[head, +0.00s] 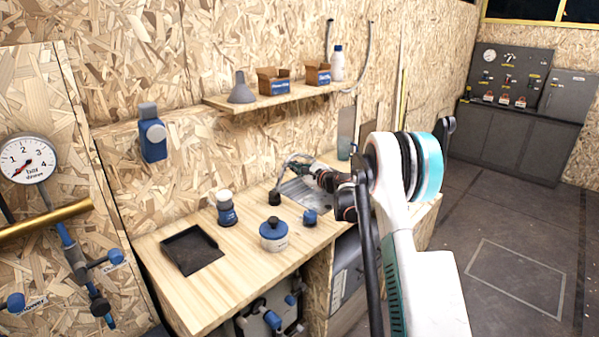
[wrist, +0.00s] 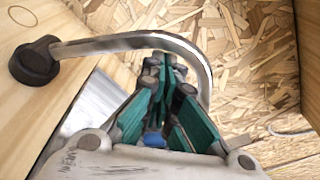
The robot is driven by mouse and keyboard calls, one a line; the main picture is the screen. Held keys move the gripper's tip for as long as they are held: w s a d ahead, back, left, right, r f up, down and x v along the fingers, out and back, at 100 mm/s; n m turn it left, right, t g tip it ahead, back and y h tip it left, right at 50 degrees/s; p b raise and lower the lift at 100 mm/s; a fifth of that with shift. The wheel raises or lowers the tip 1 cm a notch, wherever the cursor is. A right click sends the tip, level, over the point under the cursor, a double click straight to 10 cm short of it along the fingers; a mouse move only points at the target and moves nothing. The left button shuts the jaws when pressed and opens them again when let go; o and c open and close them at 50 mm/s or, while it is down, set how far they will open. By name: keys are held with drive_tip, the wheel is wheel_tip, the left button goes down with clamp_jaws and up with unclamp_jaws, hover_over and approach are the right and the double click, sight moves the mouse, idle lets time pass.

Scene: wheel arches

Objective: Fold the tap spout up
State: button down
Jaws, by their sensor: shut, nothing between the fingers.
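The tap spout is a curved chrome tube that rises from a dark round base (wrist: 35,62) at the left of the wrist view. The spout (wrist: 120,42) runs across the top and bends down at the right. In the head view the spout (head: 281,172) arches from its dark base (head: 274,198) beside the sink (head: 300,192). My gripper (wrist: 168,70) is shut and empty, with its fingertips close to the spout's bend. I cannot tell whether they touch it. In the head view my gripper (head: 308,169) is over the sink, partly hidden by my arm.
On the wooden worktop (head: 240,262) stand a blue-and-white jar (head: 273,236), a white-capped bottle (head: 226,210), a small blue cap (head: 310,217) and a black tray (head: 191,250). A shelf (head: 270,100) with boxes hangs above. The chipboard wall is close behind the spout.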

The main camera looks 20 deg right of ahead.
drive_tip(key=s+a+r+n, duration=0.1)
drive_tip(key=a+r+n, duration=0.2)
drive_tip(key=a, duration=0.2)
drive_tip(key=shift+s+n+t+h, duration=0.3)
drive_tip(key=shift+s, duration=0.05)
drive_tip(key=shift+p, duration=0.3)
drive_tip(key=shift+s, duration=0.15)
